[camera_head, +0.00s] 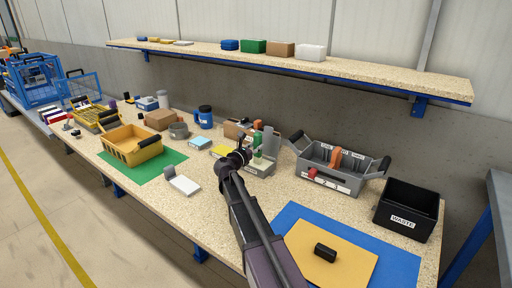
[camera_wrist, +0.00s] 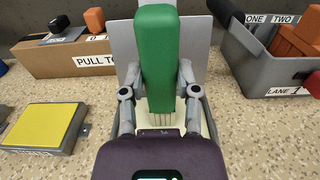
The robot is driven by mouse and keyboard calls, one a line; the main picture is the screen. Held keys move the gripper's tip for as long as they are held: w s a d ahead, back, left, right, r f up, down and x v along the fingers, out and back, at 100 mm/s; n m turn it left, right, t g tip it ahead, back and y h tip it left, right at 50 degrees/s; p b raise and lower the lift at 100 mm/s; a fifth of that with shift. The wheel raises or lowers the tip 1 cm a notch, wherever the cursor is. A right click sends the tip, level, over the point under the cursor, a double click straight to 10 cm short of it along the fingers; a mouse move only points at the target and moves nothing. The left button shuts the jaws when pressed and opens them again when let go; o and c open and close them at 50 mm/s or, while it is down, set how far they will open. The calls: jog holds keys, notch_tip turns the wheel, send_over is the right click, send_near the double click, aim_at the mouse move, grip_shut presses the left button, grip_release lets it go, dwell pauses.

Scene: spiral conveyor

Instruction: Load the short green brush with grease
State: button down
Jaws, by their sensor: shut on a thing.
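The short green brush (camera_wrist: 157,50) stands upright between the fingers of my gripper (camera_wrist: 157,95) in the wrist view, with its pale bristles pointing down. In the head view its green handle (camera_head: 258,158) shows just beyond my gripper (camera_head: 243,156). A grey tray (camera_head: 263,170) with a tall back plate (camera_wrist: 195,50) lies under and behind the brush. A pale cream surface, possibly the grease, shows around the bristles. My gripper hides part of the tray, and I cannot tell whether the bristle tips touch the cream surface.
A yellow pad (camera_wrist: 40,125) lies to the left. A cardboard box (camera_wrist: 85,55) stands behind it. A grey lane tote (camera_head: 335,170) and a black waste bin (camera_head: 405,208) stand to the right. A black block (camera_head: 325,252) lies on the tan mat (camera_head: 350,270) in front.

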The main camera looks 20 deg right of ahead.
aim_at(256, 134)
jog(key=shift+r+p, duration=3.5)
jog(key=shift+p, duration=0.05)
notch_tip(256, 134, up, 19)
jog(key=p, duration=1.9)
jog(key=shift+r, duration=0.15)
